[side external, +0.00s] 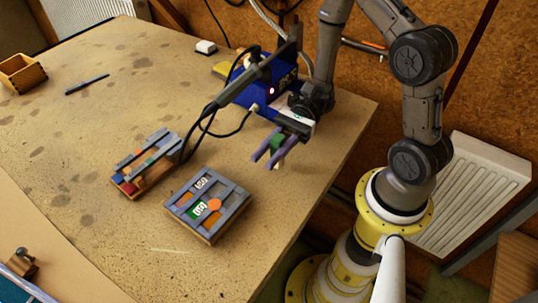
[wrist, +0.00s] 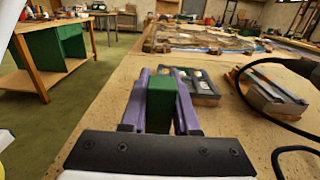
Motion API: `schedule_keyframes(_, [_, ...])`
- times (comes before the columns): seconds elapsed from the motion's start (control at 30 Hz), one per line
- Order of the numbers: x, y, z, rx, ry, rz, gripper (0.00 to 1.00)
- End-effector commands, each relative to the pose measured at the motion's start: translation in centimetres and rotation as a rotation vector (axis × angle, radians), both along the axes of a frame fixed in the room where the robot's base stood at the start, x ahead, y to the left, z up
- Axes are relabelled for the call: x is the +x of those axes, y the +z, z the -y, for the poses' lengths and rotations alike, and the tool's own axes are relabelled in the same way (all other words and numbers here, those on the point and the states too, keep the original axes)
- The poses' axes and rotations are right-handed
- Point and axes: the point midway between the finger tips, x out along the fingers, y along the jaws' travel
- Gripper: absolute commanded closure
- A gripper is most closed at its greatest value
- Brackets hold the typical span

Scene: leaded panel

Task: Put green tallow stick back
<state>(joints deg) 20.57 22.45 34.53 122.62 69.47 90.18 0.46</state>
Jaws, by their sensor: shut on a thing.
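My gripper (side external: 265,160) has purple fingers and is shut on a green block-shaped stick (side external: 277,144), held above the table near its right edge. In the wrist view the green stick (wrist: 161,103) stands between the two fingers. A grey-barred tray (side external: 234,212) on a wooden base lies in front of the gripper, apart from it. It shows white labels, a green patch and an orange round piece. A second rack (side external: 161,171) with red, blue and orange pieces lies to its left. In the wrist view the held stick partly hides the barred tray (wrist: 205,88).
A blue box (side external: 262,92) with a soldering-iron-like tool and dark cable (side external: 217,134) stands behind the trays; the tool overhangs the second rack. A wooden box (side external: 22,74) and a dark rod (side external: 86,84) lie far left. The table (side external: 110,120) between is mostly clear.

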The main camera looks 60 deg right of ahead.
Motion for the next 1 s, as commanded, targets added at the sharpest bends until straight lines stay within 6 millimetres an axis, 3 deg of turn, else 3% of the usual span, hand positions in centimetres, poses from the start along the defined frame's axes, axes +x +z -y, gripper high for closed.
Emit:
schedule_keyframes(0.1, [-0.01,-0.87,0.02,0.0,0.0,0.0,1.0])
schedule_keyframes(0.47, [-0.02,-1.15,0.03,0.0,0.0,0.0,1.0])
schedule_keyframes(0.5, [-0.02,-1.22,0.03,0.0,0.0,0.0,0.69])
schedule_keyframes(0.67, [-0.02,-1.18,0.03,0.0,0.0,0.001,0.41])
schedule_keyframes(1.0, [-0.02,-0.89,0.04,-0.001,0.0,0.003,0.41])
